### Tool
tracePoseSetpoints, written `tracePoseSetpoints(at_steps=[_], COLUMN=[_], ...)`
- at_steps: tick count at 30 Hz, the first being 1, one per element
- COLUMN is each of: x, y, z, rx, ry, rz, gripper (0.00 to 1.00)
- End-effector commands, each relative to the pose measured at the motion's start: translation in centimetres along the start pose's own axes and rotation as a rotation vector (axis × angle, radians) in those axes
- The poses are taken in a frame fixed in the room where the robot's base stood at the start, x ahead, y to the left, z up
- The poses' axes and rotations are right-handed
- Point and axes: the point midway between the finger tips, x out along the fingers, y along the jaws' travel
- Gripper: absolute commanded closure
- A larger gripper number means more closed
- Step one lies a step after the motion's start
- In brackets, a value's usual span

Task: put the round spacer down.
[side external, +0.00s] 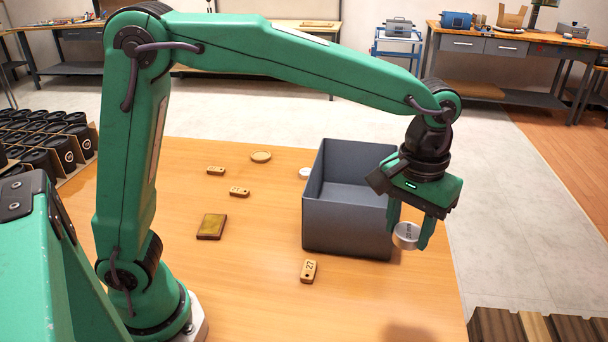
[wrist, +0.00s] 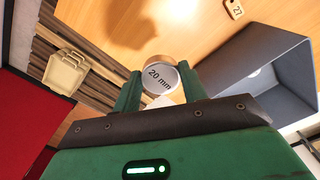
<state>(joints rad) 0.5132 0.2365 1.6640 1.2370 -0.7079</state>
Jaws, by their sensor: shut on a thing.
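The round spacer (side external: 405,236) is a silvery disc marked "20 mm" in the wrist view (wrist: 161,79). My gripper (side external: 409,236) is shut on it, with a green finger on either side. The spacer is held in the air, in front of the right end of the grey bin as the side view shows it. In the wrist view my fingertips (wrist: 160,78) grip its edges and its marked face is toward the camera. The gripper hides part of the bin's right wall in the side view.
The open grey bin (side external: 345,226) stands on the wooden table. A tag marked 27 (side external: 309,271) lies before it. Two more tags, a brown plate (side external: 212,227), a round tan disc (side external: 261,156) and a white disc (side external: 305,173) lie around. The table's front middle is clear.

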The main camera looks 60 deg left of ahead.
Motion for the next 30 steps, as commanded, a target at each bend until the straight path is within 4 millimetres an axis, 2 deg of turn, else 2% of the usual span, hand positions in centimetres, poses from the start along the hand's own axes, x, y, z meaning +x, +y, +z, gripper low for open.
tracePoseSetpoints(at_steps=[11, 17, 21, 24, 30], x=[0.0, -0.1, -0.1, 0.0, 0.2], y=[-3.8, -7.9, -11.5, -14.1, -17.8], z=[-7.6, -13.0, -16.5, -18.6, -21.1], rx=[-0.024, -0.035, -0.043, -0.047, -0.05], ry=[-0.002, -0.002, -0.002, -0.002, -0.002], rz=[-0.002, -0.002, -0.002, -0.002, -0.002], gripper=[0.82, 0.82, 0.82, 0.82, 0.82])
